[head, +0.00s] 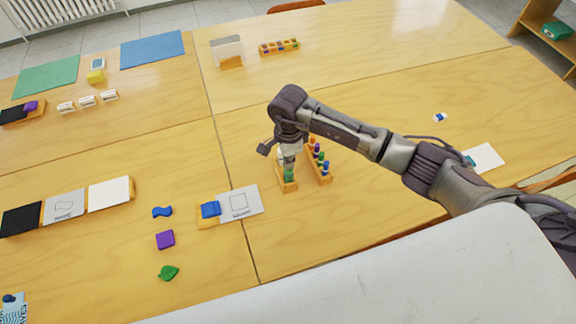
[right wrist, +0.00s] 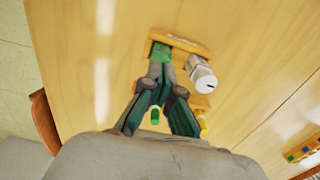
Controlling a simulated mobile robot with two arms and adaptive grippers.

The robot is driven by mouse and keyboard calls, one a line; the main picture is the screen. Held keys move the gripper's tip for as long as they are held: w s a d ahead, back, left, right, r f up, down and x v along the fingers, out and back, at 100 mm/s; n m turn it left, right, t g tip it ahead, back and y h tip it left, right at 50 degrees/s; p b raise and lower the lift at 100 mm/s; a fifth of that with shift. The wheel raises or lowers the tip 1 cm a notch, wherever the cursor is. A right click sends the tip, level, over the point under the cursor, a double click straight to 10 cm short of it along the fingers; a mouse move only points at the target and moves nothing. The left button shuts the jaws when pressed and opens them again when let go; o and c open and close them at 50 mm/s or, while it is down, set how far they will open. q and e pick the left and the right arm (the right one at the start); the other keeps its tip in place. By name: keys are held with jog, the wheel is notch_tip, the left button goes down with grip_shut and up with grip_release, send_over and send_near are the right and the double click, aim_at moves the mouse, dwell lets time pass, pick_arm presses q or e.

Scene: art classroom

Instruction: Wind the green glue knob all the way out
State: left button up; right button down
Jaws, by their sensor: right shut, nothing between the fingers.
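A green piece, seemingly the glue knob (head: 289,174), shows on a small wooden stand (head: 287,187) under my right gripper (head: 290,160) in the head view. In the right wrist view a green block (right wrist: 160,51) sits in the wooden stand (right wrist: 183,42), just beyond the fingertips of my right gripper (right wrist: 161,74). The fingers are shut and empty. A white cylinder (right wrist: 201,76) with a dark mark lies beside the fingertips. A small green piece (right wrist: 154,116) shows between the fingers, farther back. I cannot tell which green piece is the knob. My left gripper is not in view.
A wooden rack with coloured pegs (head: 322,168) stands close right of the stand. A grey outline card (head: 240,203) and a blue block (head: 210,209) lie to its left. Purple (head: 165,240) and green (head: 168,272) pieces lie farther left. The table right of the rack is mostly clear.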

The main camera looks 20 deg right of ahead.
jog(key=shift+f, duration=0.15)
jog(key=shift+r, duration=0.5)
jog(key=shift+c, duration=0.6)
grip_release()
dwell(0.6)
